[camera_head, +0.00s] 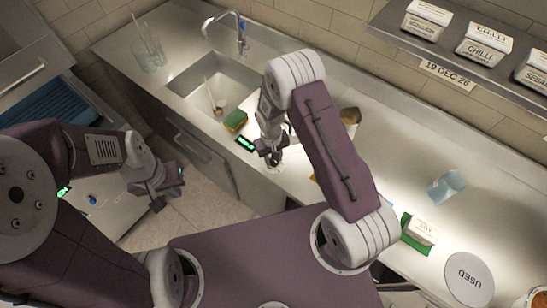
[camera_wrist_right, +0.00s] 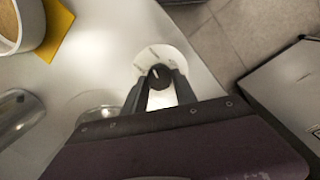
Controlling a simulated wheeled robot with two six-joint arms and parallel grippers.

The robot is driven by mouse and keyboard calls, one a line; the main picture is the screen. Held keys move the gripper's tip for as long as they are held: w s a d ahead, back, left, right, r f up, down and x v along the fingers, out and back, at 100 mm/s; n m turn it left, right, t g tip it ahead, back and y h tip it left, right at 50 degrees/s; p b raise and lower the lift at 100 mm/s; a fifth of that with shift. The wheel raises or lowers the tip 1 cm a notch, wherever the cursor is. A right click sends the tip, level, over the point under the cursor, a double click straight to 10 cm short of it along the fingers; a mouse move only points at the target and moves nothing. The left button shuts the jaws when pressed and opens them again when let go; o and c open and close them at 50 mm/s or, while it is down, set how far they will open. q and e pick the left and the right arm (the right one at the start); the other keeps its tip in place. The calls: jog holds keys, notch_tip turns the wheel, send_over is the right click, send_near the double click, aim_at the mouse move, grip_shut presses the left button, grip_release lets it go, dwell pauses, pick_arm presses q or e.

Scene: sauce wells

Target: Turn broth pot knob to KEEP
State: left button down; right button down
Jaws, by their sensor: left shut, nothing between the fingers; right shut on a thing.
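A round black knob (camera_wrist_right: 160,74) with a light pointer mark sits on a white dial plate (camera_wrist_right: 158,55) in the right wrist view. The lettering on the dial is too blurred to read. My right gripper (camera_wrist_right: 161,84) is shut with its two fingers on either side of the knob. In the head view, my right gripper (camera_head: 271,152) is low at the counter's front edge, and its fingers hide most of the knob. My left gripper (camera_head: 167,188) is shut and empty, over the floor in front of the counter, away from the knob.
A pot or bowl with tan contents (camera_wrist_right: 18,22) stands by a yellow mat (camera_wrist_right: 56,30). A green display (camera_head: 245,143) and sponge (camera_head: 235,120) lie near my right gripper.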

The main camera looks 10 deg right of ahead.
jog(key=n, duration=0.4)
jog(key=shift+r+n, duration=0.15)
jog(key=shift+n, duration=0.15)
jog(key=n+p, duration=0.1)
jog(key=n, duration=0.3)
jog(key=shift+n+t, duration=0.3)
jog(key=shift+n, duration=0.1)
jog(key=c, duration=1.2)
grip_release()
jog(key=shift+o, duration=1)
jog(key=shift+s, duration=0.1)
